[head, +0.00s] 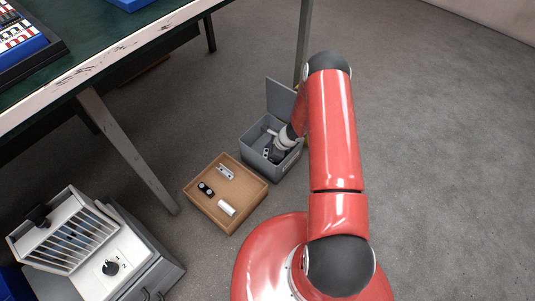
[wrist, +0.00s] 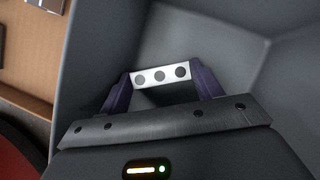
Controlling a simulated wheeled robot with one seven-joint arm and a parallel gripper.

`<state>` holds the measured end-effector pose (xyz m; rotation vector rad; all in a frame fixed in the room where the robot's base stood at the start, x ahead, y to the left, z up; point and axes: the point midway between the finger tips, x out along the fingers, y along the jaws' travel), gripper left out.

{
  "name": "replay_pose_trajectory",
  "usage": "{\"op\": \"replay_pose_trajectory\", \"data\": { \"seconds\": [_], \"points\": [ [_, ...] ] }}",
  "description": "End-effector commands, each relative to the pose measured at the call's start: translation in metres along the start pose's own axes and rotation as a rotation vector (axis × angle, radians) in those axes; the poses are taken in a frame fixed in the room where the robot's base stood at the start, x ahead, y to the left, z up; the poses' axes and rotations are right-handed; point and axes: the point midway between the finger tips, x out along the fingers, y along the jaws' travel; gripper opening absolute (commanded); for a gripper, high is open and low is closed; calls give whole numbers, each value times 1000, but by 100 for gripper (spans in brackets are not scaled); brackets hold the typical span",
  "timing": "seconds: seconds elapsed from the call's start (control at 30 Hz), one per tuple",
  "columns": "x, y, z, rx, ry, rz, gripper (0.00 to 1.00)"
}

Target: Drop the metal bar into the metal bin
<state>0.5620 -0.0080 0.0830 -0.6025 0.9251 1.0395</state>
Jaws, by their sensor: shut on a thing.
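The metal bar (wrist: 161,76) is a short pale bar with several dark round holes. My gripper (wrist: 160,80) is shut on it, with one dark purple finger at each end in the wrist view. The metal bin (head: 285,165) is a grey open box with its lid raised at the back in the head view. My gripper reaches down into its opening there, and the bar is small beside the fingers (head: 266,153). In the wrist view the bin's grey walls (wrist: 92,55) surround the gripper and bar. Whether the bar touches the bin's floor I cannot tell.
A brown tray (head: 195,203) stands left of the bin, holding a white cylinder (head: 227,208), a black part (head: 206,189) and a metal bracket (head: 226,172). A green-topped table (head: 90,45) is above left, its leg (head: 130,150) near the tray. Floor at right is clear.

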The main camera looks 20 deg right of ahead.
Motion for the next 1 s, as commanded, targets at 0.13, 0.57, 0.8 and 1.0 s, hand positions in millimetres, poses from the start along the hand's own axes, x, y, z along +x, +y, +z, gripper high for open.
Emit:
{"op": "replay_pose_trajectory", "data": {
  "seconds": [0.13, 0.57, 0.8, 1.0],
  "points": [
    [3, 3, 0, 0, -2, 7, 41],
    [3, 6, 1, -1, -4, 13, 90],
    [0, 7, 3, -3, -5, 16, 90],
    [-15, 6, 14, -4, -8, 15, 90]
  ]
}}
